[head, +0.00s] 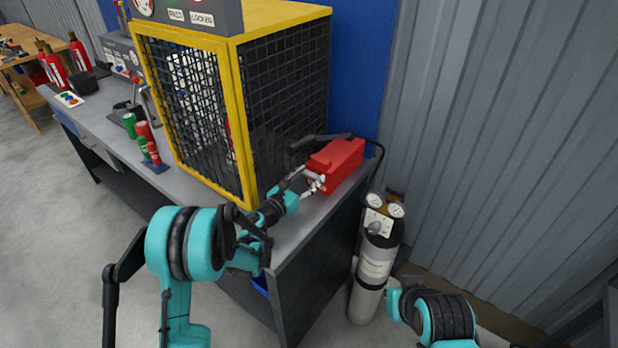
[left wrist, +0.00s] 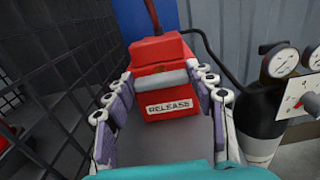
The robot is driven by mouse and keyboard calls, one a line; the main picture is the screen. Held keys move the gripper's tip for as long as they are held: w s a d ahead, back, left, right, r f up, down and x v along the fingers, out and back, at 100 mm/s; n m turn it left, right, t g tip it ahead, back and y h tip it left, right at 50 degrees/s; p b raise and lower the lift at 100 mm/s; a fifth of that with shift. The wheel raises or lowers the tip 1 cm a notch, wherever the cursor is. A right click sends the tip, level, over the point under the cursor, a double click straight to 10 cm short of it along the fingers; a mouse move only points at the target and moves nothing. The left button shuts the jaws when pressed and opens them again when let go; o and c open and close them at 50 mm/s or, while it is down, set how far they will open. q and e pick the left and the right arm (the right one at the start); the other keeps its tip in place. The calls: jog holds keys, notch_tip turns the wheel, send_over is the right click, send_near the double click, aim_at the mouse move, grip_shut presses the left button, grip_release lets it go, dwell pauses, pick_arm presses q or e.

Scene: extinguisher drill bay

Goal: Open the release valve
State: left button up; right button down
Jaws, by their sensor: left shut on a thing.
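The release valve is a red box (head: 337,160) at the right end of the grey bench, and it also shows in the left wrist view (left wrist: 160,53). A label reading RELEASE (left wrist: 169,107) is on its near face. A pale grey bar (left wrist: 162,80) crosses that face above the label. My left gripper (head: 315,184) is at the near end of the box. In the left wrist view its fingers (left wrist: 165,88) stand on both sides of the bar and are shut on it.
A yellow-framed mesh cage (head: 245,120) stands left of the valve. A gas cylinder with gauges (head: 375,255) stands right of the bench, and a black hose runs near it. Red and green canisters (head: 145,140) stand on the bench (head: 310,215). The left floor is clear.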

pick_arm(q)
jog(key=shift+n, duration=0.3)
jog(key=n+b, duration=0.1)
jog(key=n, duration=0.2)
jog(key=shift+w+a+n+b, duration=0.1)
jog(key=shift+n+b, duration=0.45)
jog(key=shift+n, duration=1.25)
jog(key=o, duration=1.2)
jog(key=shift+c, duration=0.2)
jog(key=v, duration=1.2)
